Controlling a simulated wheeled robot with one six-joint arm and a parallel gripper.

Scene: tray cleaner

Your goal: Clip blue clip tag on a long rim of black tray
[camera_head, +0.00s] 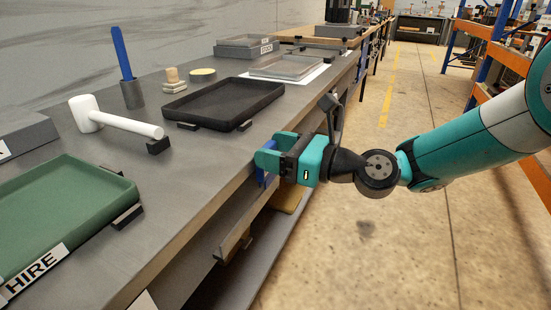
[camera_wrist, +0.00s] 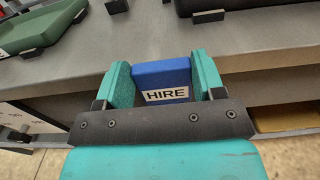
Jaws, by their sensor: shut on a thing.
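My gripper (camera_head: 268,158) is at the front edge of the bench, below and in front of the black tray (camera_head: 225,102). Its teal fingers are shut on the blue clip tag (camera_wrist: 162,80), which carries a white label reading HIRE. In the head view only a sliver of the blue tag (camera_head: 262,177) shows beside the fingers. The black tray lies flat on the bench between small black blocks. In the wrist view its near side shows at the top (camera_wrist: 245,5), beyond the tag and apart from it.
A green tray (camera_head: 130,194) with a HIRE label lies at the near left. A white mallet (camera_head: 125,122), a blue-handled tool in a holder (camera_head: 131,93) and a grey tray (camera_head: 286,66) also stand on the bench. The aisle floor (camera_head: 420,130) at right is clear.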

